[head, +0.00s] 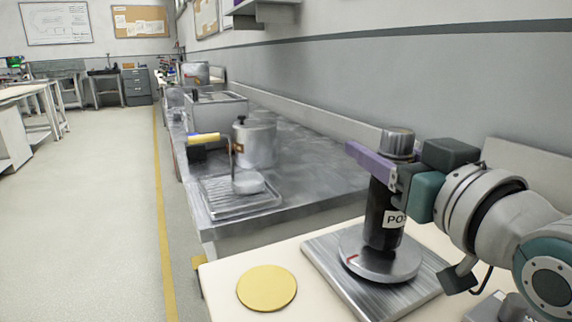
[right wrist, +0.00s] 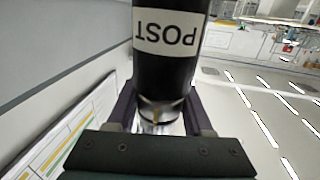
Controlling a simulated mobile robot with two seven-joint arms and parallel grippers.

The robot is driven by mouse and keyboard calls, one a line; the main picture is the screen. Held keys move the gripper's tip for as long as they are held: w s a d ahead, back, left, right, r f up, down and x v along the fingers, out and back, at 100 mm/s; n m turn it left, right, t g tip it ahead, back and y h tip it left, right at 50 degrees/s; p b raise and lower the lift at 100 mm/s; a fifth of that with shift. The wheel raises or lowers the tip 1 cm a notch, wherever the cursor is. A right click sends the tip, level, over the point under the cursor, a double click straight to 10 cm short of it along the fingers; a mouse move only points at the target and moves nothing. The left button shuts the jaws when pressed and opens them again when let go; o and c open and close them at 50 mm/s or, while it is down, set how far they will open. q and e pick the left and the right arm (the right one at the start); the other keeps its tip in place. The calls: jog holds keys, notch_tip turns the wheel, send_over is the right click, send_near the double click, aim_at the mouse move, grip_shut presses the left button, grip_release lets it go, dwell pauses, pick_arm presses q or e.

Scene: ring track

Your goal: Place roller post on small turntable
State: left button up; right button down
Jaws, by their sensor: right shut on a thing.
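The roller post (head: 382,215) is a black cylinder with a silver top and a white label reading POST. It stands upright over the round silver turntable (head: 352,262), which has a small red mark and sits on a brushed metal plate. The post's lower end appears at the disc; I cannot tell whether it rests there or is held just above. My right gripper (head: 378,163), with purple fingers, is shut on the post near its top. The right wrist view shows the post (right wrist: 170,70) between the fingers (right wrist: 158,112). My left gripper is not in view.
A flat yellow disc (head: 267,288) lies on the cream bench top (head: 225,270), left of the metal plate (head: 322,252). Behind is a metal counter (head: 310,180) with a silver pot (head: 257,142) and a ribbed tray (head: 215,205). The floor at left is open.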

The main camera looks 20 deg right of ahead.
jog(key=shift+f, duration=0.4)
jog(key=shift+f, duration=0.15)
jog(key=shift+c, duration=1.5)
grip_release()
jog(key=s+p, duration=0.1)
jog(key=s, duration=1.1)
jog(key=shift+a, duration=0.45)
